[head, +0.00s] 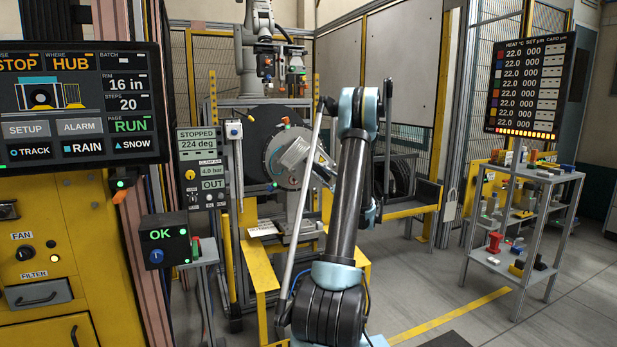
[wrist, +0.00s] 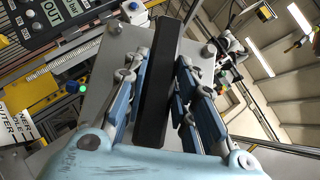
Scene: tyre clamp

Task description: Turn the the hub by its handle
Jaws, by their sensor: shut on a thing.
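The hub (head: 274,152) is a grey round disc set against a dark tyre-like wheel in the middle of the head view. A grey plate with bolts, which looks like part of the hub, lies behind my fingers in the wrist view. The handle (wrist: 159,95) is a straight black bar running up through the wrist view. My gripper (wrist: 160,75) has its blue-padded fingers on both sides of the handle and is shut on it. In the head view my arm hides much of the gripper and handle.
A status panel (head: 202,165) left of the hub reads STOPPED, 224 deg, 4.0 bar and OUT. A large control screen (head: 80,90) stands at the left. Yellow frame rails surround the station. A shelf rack (head: 525,215) stands at the right, with open floor before it.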

